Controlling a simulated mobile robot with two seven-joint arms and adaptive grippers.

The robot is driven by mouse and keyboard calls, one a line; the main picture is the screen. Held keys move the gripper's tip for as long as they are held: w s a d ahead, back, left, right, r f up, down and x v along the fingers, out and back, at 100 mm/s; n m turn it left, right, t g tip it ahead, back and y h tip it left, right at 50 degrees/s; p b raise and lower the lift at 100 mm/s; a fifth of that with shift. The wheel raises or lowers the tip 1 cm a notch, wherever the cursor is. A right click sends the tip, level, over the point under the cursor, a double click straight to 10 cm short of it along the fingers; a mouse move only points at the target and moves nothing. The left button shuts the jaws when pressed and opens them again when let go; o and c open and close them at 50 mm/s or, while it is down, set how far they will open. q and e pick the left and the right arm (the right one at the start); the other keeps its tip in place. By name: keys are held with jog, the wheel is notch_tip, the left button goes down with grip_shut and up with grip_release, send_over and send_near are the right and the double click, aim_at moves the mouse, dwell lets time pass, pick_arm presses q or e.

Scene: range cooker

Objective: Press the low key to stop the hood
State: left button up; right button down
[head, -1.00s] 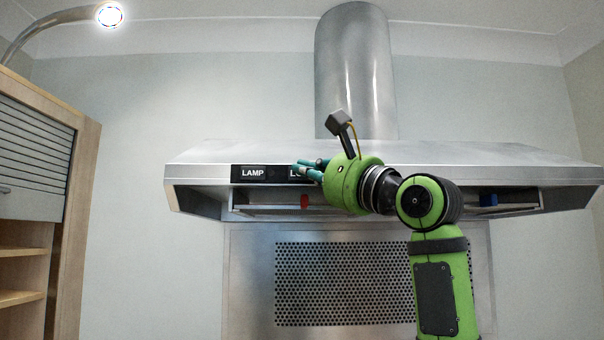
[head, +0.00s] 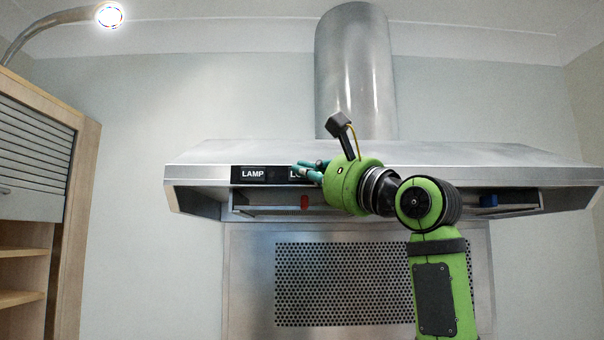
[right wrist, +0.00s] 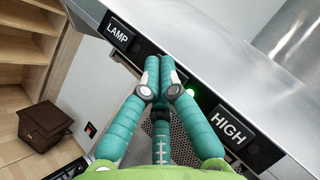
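The hood (head: 240,155) is a wide steel canopy with a black key strip on its front edge. The lamp key (head: 253,174) is clear to see, and it also shows in the right wrist view (right wrist: 118,33). The low key (head: 292,173) is mostly covered by my fingers; only the start of its label shows. The high key (right wrist: 229,127) shows in the right wrist view, right of the fingers. My right gripper (head: 300,170) has its teal fingers drawn together, tips (right wrist: 160,66) at the strip between lamp and high. I cannot tell whether they touch the low key. My left gripper is out of view.
A red part (head: 304,201) and a blue part (head: 488,200) show under the hood. A wooden cabinet (head: 85,190) stands at the left. A perforated panel (head: 330,285) is below.

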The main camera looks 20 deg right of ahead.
jog(key=shift+w+d, duration=0.1)
jog(key=shift+w, duration=0.2)
dwell(0.4)
jog(key=shift+s, duration=0.45)
jog(key=shift+s+a+b, duration=0.1)
jog(key=shift+a+b, duration=0.1)
jog(key=shift+b, duration=0.1)
jog(key=s+b, duration=0.1)
jog(key=s, duration=0.1)
jog(key=s+a+b, duration=0.1)
jog(key=s+b, duration=0.1)
jog(key=s, duration=0.1)
jog(key=shift+s+a+b, duration=0.3)
jog(key=shift+s+b, duration=0.05)
jog(key=shift+b, duration=0.05)
